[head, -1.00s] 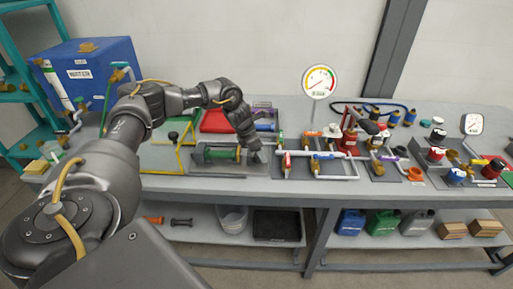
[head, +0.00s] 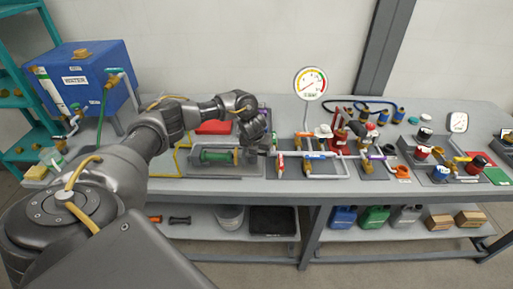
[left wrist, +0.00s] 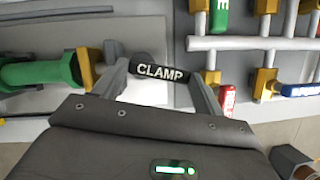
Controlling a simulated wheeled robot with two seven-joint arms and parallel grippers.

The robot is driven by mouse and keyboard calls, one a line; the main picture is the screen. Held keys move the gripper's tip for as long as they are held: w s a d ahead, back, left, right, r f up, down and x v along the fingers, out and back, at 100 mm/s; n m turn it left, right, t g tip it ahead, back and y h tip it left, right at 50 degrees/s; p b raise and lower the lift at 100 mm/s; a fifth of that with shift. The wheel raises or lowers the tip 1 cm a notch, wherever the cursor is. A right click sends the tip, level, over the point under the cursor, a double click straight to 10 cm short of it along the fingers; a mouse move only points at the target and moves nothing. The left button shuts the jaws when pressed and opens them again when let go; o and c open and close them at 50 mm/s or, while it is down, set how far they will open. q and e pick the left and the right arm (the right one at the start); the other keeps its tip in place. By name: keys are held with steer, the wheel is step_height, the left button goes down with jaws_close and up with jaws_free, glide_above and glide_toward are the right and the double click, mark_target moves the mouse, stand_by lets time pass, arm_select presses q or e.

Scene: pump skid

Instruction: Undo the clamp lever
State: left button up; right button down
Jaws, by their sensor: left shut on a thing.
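The clamp lever's black grip, marked CLAMP (left wrist: 162,72), lies between the fingers of my left gripper in the left wrist view. My left gripper (head: 266,150) is shut on this grip, with one finger at each end of it. In the head view the gripper is at the right end of the clamp fixture, and it hides the lever there. The green cylinder (head: 215,155) lies on its grey base plate (head: 225,172), just left of the gripper. It also shows in the left wrist view (left wrist: 38,74), beside a brass end piece. My right gripper is not in view.
Grey pipework with coloured valve handles and a round gauge (head: 310,83) stands close to the right of the gripper. A blue water tank (head: 85,75) is at the back left.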

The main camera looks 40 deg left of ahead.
arm_select(q)
steer(key=shift+w+a+r+n+y+p, duration=0.1)
steer(key=shift+w+n+y+p, duration=0.2)
steer(key=shift+n, duration=0.4)
steer(key=shift+w+r+n+y+p, duration=0.1)
steer(key=shift+n+y+p, duration=0.1)
steer(key=shift+n+p, duration=0.35)
steer(key=shift+a+n, duration=0.1)
steer(key=shift+n, duration=0.15)
steer(key=o, duration=1)
steer(key=shift+f, duration=0.15)
steer(key=shift+g, duration=0.3)
